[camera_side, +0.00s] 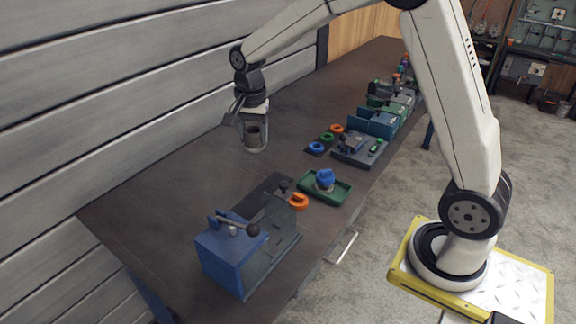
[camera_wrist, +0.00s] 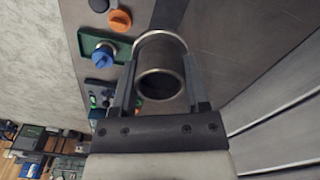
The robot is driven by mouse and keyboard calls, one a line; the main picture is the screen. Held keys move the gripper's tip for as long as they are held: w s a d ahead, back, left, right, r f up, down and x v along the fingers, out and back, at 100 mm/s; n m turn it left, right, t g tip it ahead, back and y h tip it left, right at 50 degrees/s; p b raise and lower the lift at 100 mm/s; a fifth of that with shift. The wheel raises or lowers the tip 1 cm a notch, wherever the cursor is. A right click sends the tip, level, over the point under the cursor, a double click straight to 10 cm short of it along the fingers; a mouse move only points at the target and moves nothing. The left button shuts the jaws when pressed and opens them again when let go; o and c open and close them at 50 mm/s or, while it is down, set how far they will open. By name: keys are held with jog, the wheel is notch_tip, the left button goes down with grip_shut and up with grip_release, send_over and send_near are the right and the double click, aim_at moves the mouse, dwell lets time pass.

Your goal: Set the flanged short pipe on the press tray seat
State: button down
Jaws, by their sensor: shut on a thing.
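The flanged short pipe, a dark grey hollow cylinder with a wider pale rim, is held in my gripper (camera_side: 250,125). In the side view the pipe (camera_side: 252,138) hangs roughly upright above the back of the bench, with its flange low. In the wrist view the pipe (camera_wrist: 160,84) sits between the two fingers (camera_wrist: 160,98), its open end facing the camera. A green tray (camera_side: 340,197) with a blue-topped part (camera_side: 325,179) on it is right of and nearer than the pipe; the tray also shows in the wrist view (camera_wrist: 87,40). I cannot tell which spot is the press seat.
A blue block with a lever (camera_side: 228,253) stands at the near end of the bench. The bench's left side is bare, along a plank wall.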

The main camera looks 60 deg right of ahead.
jog(key=s+a+n, duration=0.4)
jog(key=s+a, duration=0.3)
jog(key=s, duration=0.1)
jog(key=f, duration=1.6)
jog(key=shift+s+d+f, duration=0.1)
jog(key=shift+d, duration=0.1)
jog(key=shift+f, duration=0.15)
dwell(0.7)
jog(key=shift+f, duration=1.05)
